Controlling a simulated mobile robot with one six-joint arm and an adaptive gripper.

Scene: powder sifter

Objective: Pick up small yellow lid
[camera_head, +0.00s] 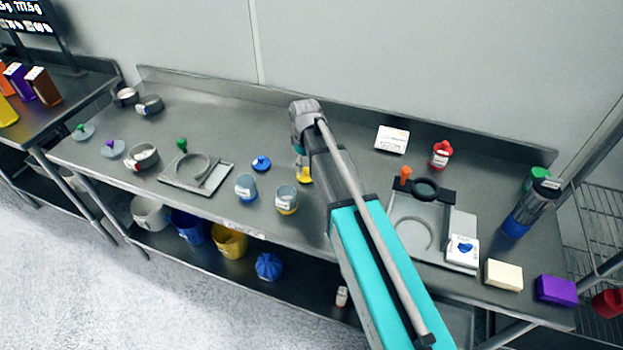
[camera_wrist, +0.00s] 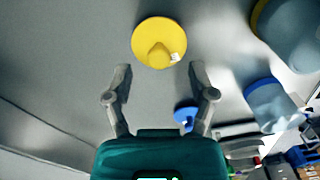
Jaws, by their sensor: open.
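The small yellow lid (camera_wrist: 150,34) shows whole in the wrist view. It is a round disc with a raised knob and a small white label, lying on the steel table. In the head view only a part of the yellow lid (camera_head: 304,177) shows beside my arm. My gripper (camera_wrist: 157,70) is open and empty in the wrist view. Its two fingers point toward the lid, one on each side of its lower edge, and the lid appears beyond the fingertips. In the head view the gripper is mostly hidden by my arm.
A blue lid (camera_head: 261,164) lies left of the yellow lid. A blue-based cup (camera_head: 246,187) and a yellow-based cup (camera_head: 286,200) stand close by toward the front edge. A grey tray with a ring (camera_head: 166,178) is farther left. The back wall rises behind the table.

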